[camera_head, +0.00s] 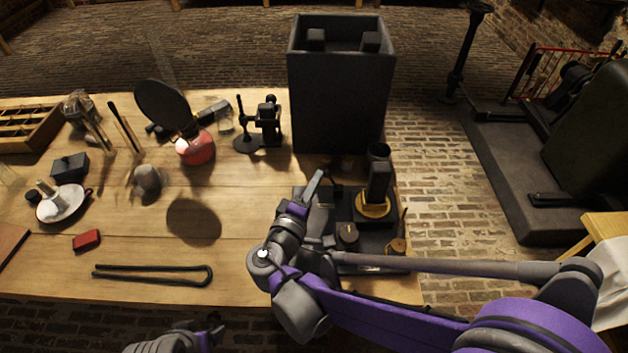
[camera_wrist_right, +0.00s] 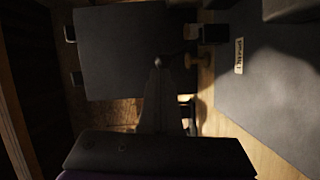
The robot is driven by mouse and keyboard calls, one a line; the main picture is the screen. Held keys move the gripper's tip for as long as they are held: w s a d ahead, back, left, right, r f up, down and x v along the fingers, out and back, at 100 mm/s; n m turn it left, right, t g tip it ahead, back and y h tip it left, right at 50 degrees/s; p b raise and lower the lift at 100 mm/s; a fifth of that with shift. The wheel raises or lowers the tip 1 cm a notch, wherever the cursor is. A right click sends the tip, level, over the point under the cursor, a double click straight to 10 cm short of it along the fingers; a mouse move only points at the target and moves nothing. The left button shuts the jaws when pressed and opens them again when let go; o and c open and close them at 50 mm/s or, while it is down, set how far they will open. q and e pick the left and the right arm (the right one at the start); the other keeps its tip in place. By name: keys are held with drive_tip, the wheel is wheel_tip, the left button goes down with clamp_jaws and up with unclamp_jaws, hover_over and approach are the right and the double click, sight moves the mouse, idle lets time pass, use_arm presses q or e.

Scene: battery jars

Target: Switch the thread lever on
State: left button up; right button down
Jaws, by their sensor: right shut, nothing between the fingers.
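A dark machine with a flat black base, a black upright block (camera_head: 378,182) and a brass ring (camera_head: 372,207) stands at the right end of the table in the head view. I cannot pick out the thread lever with certainty; my right arm covers part of the machine. The right wrist view shows a grey plate with a small label (camera_wrist_right: 239,56), too small to read surely, and a brass piece (camera_wrist_right: 200,68) beside dark blocks. My right gripper (camera_head: 314,184) is shut and empty, just left of the machine. My left gripper (camera_head: 195,338) is at the bottom edge, partly cut off.
A tall dark open box (camera_head: 340,105) stands behind the machine. A red flask-like object (camera_head: 195,149), a black stand (camera_head: 262,130), a white dish (camera_head: 64,205), a red block (camera_head: 87,240) and a bent black rod (camera_head: 150,274) are on the table. The table's middle is fairly clear.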

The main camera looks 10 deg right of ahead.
use_arm(q)
drive_tip(key=shift+r+p, duration=0.3)
drive_tip(key=shift+r, duration=0.05)
use_arm(e)
drive_tip(key=shift+d+r+m, duration=0.2)
drive_tip(key=shift+m, duration=0.1)
use_arm(q)
wheel_tip(320, 180, up, 7)
drive_tip(key=p, duration=0.6)
use_arm(e)
drive_tip(key=d+m+y, duration=0.1)
drive_tip(key=m, duration=0.1)
drive_tip(key=d+r+m+g+y, duration=0.1)
drive_tip(key=d+m, duration=0.1)
drive_tip(key=s+d+m+y, duration=0.1)
drive_tip(key=d+m, duration=0.1)
drive_tip(key=shift+s+d+r, duration=0.1)
drive_tip(key=shift+d+r, duration=0.15)
drive_tip(key=shift+r, duration=0.1)
use_arm(q)
drive_tip(key=shift+w+r+p, duration=0.1)
drive_tip(key=shift+r+p, duration=0.05)
drive_tip(key=shift+p, duration=0.2)
